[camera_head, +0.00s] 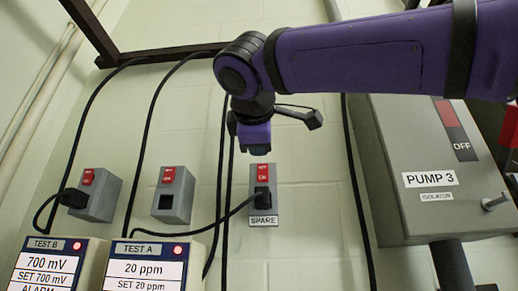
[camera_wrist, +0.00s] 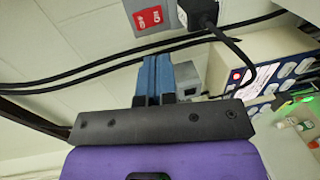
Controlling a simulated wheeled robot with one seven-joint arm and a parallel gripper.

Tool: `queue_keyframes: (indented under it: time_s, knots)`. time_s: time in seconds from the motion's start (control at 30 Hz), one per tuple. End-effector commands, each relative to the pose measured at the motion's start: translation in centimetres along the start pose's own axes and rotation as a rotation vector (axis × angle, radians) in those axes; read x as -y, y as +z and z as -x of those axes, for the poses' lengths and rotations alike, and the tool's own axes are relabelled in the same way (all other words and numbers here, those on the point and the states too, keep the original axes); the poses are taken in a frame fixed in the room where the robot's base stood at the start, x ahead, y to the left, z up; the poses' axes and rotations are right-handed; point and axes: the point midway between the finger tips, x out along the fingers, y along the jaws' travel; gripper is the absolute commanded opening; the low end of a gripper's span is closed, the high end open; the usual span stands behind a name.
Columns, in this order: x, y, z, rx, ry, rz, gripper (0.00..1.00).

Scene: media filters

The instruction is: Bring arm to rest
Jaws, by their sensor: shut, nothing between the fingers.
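My purple arm reaches in from the upper right of the head view, with the wrist bent down. My gripper (camera_head: 256,148) hangs in front of the wall, just above the SPARE socket (camera_head: 263,219) in the picture. In the wrist view the two blue fingers of my gripper (camera_wrist: 158,62) lie together, with nothing between them. A black plug (camera_head: 262,197) sits in the SPARE socket, its cable running left. A grey socket with a red label (camera_wrist: 148,18) and a black plug (camera_wrist: 203,12) show beyond the fingertips. I cannot tell whether the fingers touch anything.
Two other grey sockets hang to the left: one with a plug (camera_head: 74,198), one empty (camera_head: 173,196). TEST B (camera_head: 53,246) and TEST A (camera_head: 145,250) units stand at lower left. The PUMP 3 isolator box (camera_head: 425,150) is at right. Black cables (camera_head: 223,130) hang down the wall.

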Motion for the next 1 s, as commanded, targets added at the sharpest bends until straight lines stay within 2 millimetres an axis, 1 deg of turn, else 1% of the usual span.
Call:
queue_keyframes:
  time_s: [0.47,0.57,0.67,0.77,0.8,0.87,0.9,0.97,1.0]
  knots:
    - [0.1,0.1,-0.1,0.001,-0.002,-0.001,0.00]
    - [0.8,1.1,-0.6,0.012,-0.022,-0.012,0.00]
    - [3.1,3.6,-1.9,0.039,-0.082,-0.044,0.00]
    - [7.0,7.7,-3.5,0.087,-0.181,-0.113,0.00]
    - [8.9,9.6,-4.1,0.111,-0.224,-0.149,0.00]
    - [11.9,12.2,-4.6,0.147,-0.290,-0.210,0.00]
    - [13.8,14.0,-4.8,0.174,-0.331,-0.253,0.00]
    - [16.7,16.6,-4.9,0.214,-0.390,-0.325,0.00]
    - [18.8,18.3,-4.8,0.243,-0.428,-0.376,0.00]
